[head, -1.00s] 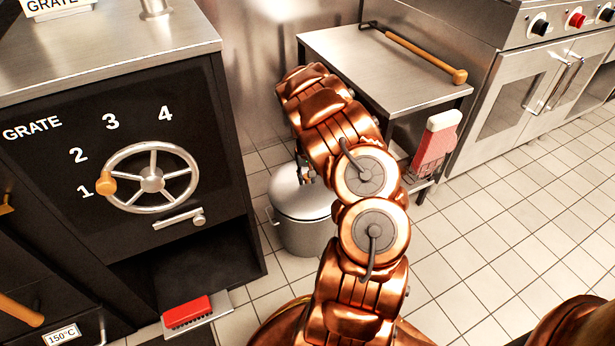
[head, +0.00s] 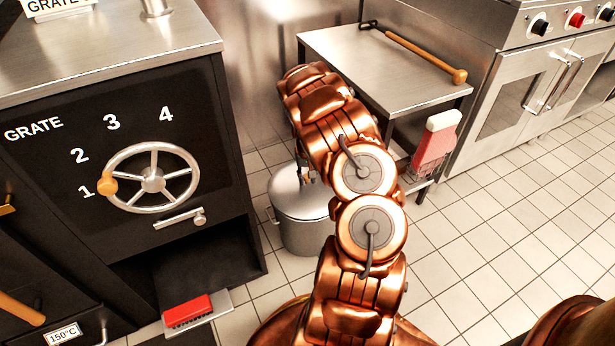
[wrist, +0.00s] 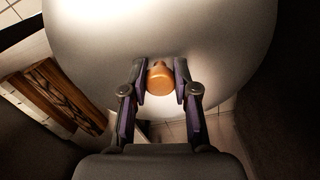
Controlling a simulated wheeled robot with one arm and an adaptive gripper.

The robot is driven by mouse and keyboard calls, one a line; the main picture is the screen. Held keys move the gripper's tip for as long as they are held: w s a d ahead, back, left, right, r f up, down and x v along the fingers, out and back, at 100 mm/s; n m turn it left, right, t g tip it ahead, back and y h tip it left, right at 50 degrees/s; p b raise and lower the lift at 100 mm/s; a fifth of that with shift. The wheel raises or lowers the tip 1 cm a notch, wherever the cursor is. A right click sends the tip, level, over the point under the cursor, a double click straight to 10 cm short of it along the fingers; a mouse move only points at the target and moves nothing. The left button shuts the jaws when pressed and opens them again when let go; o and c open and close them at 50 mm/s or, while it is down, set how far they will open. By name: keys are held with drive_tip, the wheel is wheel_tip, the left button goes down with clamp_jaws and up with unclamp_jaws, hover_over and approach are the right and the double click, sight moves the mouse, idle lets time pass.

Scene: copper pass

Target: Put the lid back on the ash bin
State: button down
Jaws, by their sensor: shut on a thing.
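The ash bin (head: 305,237) is a grey metal bin on the tiled floor, beside the black stove. Its pale domed lid (head: 298,197) appears on top of it in the head view, partly behind my arm. In the wrist view the lid (wrist: 215,50) fills the upper part, with an orange-brown knob (wrist: 160,78). My gripper (wrist: 160,85) is shut on the knob, one finger on each side. I cannot tell whether the lid is fully seated on the rim.
The black stove (head: 225,130) with its grate wheel (head: 152,179) stands left of the bin. A steel table (head: 385,65) holding a long-handled tool (head: 415,52) is behind. A red brush (head: 188,310) lies on a dustpan at lower left. Floor at right is clear.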

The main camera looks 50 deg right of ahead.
idle(0.4)
drive_tip(key=c, duration=0.8)
unclamp_jaws()
drive_tip(key=shift+o, duration=0.2)
drive_tip(key=o, duration=0.4)
drive_tip(key=shift+o, duration=0.2)
drive_tip(key=shift+r, duration=0.15)
drive_tip(key=shift+r+p, duration=1.35)
drive_tip(key=shift+r, duration=2)
clamp_jaws()
